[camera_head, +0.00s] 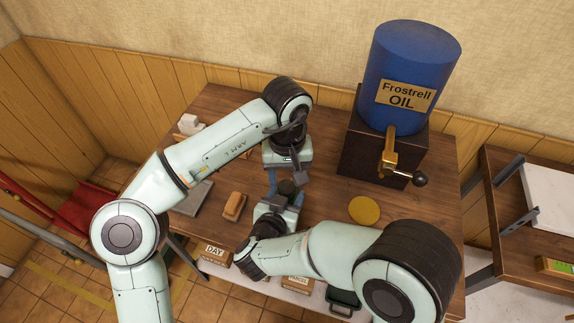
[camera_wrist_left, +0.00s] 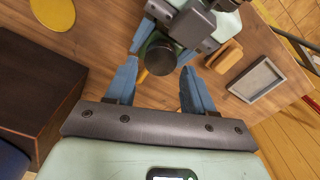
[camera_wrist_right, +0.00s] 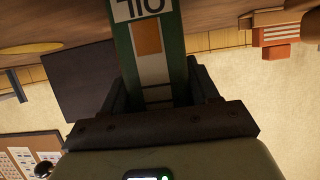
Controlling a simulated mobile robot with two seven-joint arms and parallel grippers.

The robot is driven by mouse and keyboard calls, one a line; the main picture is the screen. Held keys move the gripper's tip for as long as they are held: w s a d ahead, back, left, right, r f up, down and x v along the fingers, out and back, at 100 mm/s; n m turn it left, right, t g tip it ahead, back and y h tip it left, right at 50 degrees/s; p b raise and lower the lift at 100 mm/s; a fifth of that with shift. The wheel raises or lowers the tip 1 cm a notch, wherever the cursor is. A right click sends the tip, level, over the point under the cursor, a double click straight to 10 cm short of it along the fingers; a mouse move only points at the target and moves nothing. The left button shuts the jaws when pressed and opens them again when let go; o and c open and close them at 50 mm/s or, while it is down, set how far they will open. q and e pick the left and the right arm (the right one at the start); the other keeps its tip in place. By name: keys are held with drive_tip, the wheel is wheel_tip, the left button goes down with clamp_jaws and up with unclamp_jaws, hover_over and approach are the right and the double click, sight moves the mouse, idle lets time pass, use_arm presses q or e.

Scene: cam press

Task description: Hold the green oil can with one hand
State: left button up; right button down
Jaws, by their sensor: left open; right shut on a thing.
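My left gripper (camera_head: 284,178) is open just above that top. In the left wrist view its blue fingers (camera_wrist_left: 158,78) are apart, with the dark top (camera_wrist_left: 160,57) between and beyond them. Contact cannot be told.
A blue oil drum (camera_head: 408,75) with a brass tap (camera_head: 390,155) stands on a dark wooden block (camera_head: 355,150) at the back right. A yellow disc (camera_head: 364,210), a brown block (camera_head: 234,206) and a grey tray (camera_head: 198,198) lie on the table. A shelf (camera_head: 520,190) stands right.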

sight(287, 186)
use_arm(q)
drive_tip(key=shift+f, duration=1.75)
drive_tip(key=c, duration=0.9)
drive_tip(key=shift+n, duration=1.8)
drive_tip(key=o, duration=1.2)
drive_tip(key=shift+r, duration=2.3)
use_arm(e)
drive_tip(key=shift+c, duration=1)
unclamp_jaws()
